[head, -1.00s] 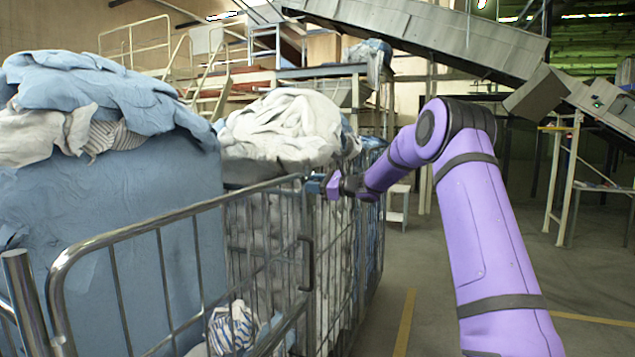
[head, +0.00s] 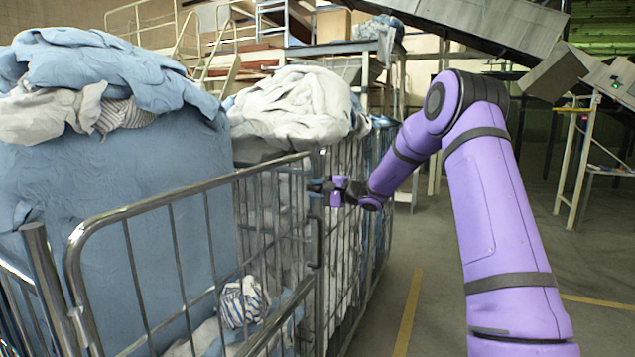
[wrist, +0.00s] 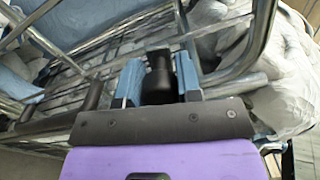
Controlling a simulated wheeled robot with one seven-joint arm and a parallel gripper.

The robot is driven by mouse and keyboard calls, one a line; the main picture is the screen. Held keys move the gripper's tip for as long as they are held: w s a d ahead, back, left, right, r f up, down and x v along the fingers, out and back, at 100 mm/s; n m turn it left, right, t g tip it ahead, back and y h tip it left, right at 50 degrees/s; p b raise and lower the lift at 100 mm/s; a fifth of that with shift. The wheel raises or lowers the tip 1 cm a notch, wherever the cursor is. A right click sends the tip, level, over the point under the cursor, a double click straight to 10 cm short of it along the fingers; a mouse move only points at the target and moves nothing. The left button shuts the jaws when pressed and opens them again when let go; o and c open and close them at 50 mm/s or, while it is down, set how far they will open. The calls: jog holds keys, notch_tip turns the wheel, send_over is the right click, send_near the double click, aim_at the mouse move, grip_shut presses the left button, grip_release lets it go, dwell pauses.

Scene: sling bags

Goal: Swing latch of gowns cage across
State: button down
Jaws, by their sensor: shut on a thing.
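My gripper (head: 319,188) is at the front corner of the wire cage (head: 210,182), just below its top rail. In the wrist view, my gripper's (wrist: 160,80) two blue fingers stand on either side of a black piece (wrist: 158,78), which looks like the latch, and are shut on it. In the head view the latch is mostly hidden by the fingers. A dark vertical handle (head: 316,242) sits on the cage just below my gripper. Whether the latch has turned cannot be told.
Striped cloth (head: 243,302) lies low in the cage. A tall blue load (head: 120,210) stands at left, and white linen (head: 295,105) is heaped in a cage behind.

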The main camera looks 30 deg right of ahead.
jog(key=shift+s+f+n, duration=0.1)
jog(key=shift+f+n, duration=1.15)
jog(key=shift+n, duration=0.05)
jog(key=c, duration=0.8)
grip_release()
jog(key=v, duration=1)
jog(key=shift+s+d, duration=0.2)
jog(key=shift+s, duration=0.1)
